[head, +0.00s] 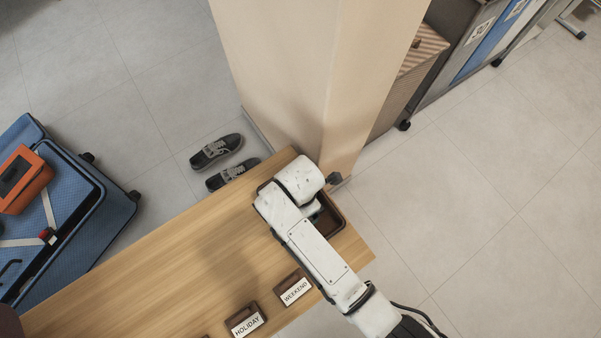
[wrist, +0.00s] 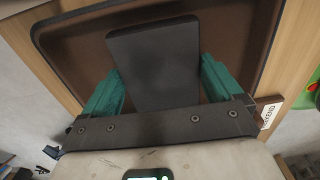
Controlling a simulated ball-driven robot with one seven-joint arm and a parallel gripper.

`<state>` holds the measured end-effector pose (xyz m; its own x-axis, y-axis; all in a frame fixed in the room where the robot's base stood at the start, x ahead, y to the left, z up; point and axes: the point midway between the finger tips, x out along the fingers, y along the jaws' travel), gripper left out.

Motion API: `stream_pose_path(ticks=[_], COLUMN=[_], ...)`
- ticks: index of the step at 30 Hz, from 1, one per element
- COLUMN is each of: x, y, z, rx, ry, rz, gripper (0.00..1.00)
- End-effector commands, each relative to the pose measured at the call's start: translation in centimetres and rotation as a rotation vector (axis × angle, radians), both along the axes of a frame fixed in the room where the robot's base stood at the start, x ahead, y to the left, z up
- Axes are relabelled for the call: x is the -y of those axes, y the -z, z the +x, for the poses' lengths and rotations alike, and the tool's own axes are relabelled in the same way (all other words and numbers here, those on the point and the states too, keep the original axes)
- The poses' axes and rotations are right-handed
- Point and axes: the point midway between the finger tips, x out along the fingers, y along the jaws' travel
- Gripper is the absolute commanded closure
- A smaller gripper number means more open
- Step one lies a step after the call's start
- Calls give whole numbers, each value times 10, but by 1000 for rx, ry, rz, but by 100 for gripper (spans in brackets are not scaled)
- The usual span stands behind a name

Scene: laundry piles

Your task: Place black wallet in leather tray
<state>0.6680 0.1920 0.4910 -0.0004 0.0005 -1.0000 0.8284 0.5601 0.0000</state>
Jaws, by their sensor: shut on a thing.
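The black wallet (wrist: 153,62) is a flat dark rectangle in the wrist view, held between the two teal fingers of my gripper (wrist: 160,80). My gripper is shut on it. The brown leather tray (wrist: 240,40) fills the view behind the wallet, and the wallet lies within the tray's outline. I cannot tell whether the wallet touches the tray floor. In the head view the tray (head: 331,218) sits at the right end of the wooden table, mostly covered by my arm. The wallet and fingers are hidden there.
The wooden table (head: 180,255) carries a WEEKEND sign (head: 293,289) and a HOLIDAY sign (head: 246,321) near its front edge. A beige pillar (head: 310,80) stands just behind the tray. Dark shoes (head: 216,151) and a blue suitcase (head: 105,225) with an orange bag (head: 24,180) are left.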

Motion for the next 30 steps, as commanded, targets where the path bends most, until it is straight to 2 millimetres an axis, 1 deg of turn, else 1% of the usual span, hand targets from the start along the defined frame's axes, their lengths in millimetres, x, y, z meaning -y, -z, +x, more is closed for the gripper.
stream_pose_path(ticks=[7,8,9,10,17,20,23,30], x=[0,0,0,0,0,0,0,-1], y=[2,2,2,2,0,-7,-21,-72], z=[0,0,0,0,0,0,1,1], rx=[0,-1,0,0,0,1,2,2], ry=[0,0,0,0,0,0,0,0], rz=[0,-1,0,0,0,1,2,2], gripper=[39,5,1,0,0,0,0,0])
